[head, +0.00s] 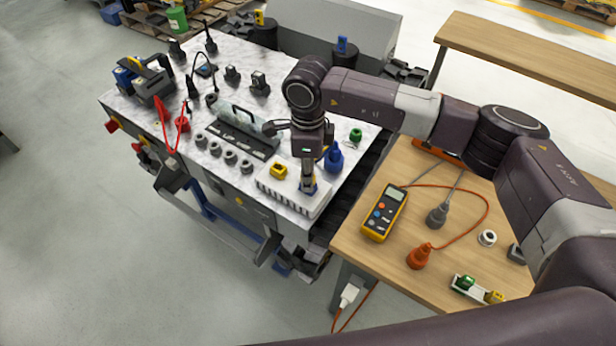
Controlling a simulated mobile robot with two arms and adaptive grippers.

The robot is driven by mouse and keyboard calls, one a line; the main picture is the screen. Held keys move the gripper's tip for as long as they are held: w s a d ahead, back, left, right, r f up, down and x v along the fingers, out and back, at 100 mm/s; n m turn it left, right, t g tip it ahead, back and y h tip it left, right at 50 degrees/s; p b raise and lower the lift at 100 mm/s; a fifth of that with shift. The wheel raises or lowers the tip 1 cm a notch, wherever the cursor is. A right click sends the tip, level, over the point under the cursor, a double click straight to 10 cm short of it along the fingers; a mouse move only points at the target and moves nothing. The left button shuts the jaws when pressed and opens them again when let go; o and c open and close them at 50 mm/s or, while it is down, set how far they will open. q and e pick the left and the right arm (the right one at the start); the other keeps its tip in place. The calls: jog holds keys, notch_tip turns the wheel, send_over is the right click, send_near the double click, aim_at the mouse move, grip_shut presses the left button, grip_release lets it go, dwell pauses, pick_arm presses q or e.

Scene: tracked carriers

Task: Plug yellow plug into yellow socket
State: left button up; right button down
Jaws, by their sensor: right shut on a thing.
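My right gripper (308,183) points down over the white ribbed block (276,191) at the near right corner of the carrier's marble-look top. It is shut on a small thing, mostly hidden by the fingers. A little yellow shows at the tips, consistent with the yellow plug, and blue shows beside it. The yellow socket (279,171), a small yellow box with a dark opening, sits just left of the gripper, apart from it. Whether the held thing touches the block I cannot tell. My left gripper is out of view.
A blue plug (333,158) stands close right of the gripper, with a green piece (355,135) behind. A dark panel (240,135) and several grey round fittings lie left. The wooden table (365,262) holds a yellow meter (384,213), an orange plug (419,257) and a grey plug (437,214).

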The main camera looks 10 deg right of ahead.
jog(key=shift+r+p, duration=0.5)
jog(key=shift+r, duration=0.85)
jog(key=shift+r, duration=0.1)
jog(key=shift+r+p, duration=0.5)
jog(key=shift+r, duration=1.2)
jog(key=c, duration=2.2)
grip_release()
grip_shut()
jog(key=shift+r, duration=0.1)
